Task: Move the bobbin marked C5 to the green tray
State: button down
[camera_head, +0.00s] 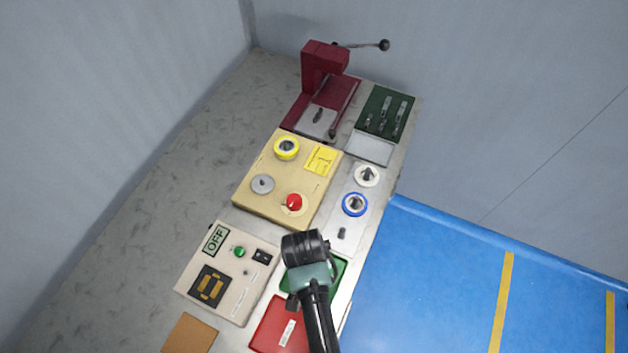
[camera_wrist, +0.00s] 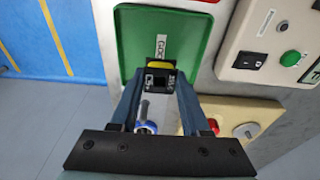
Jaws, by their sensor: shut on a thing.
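My gripper (camera_wrist: 160,80) is shut on a small black bobbin with a yellow winding (camera_wrist: 160,66); its marking is not readable. The green tray (camera_wrist: 132,38) lies beyond the bobbin in the wrist view, with a white label that seems to begin "GOO". The bobbin appears in front of the tray's end; I cannot tell its height above the floor of the tray. In the head view the green tray (camera_head: 342,268) is partly covered by my arm, and the bobbin and fingertips are hidden.
A red tray (camera_head: 268,325) is beside the green one. A control box with an OFF display (camera_head: 225,270) stands left. A tan box with a red button (camera_head: 265,205), a blue-ringed round item (camera_head: 355,204) and a dark red press (camera_head: 322,75) are farther back.

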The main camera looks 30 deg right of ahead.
jog(key=shift+f, duration=2.2)
jog(key=shift+s, duration=0.1)
jog(key=shift+f, duration=0.15)
jog(key=shift+c, duration=1.9)
grip_release()
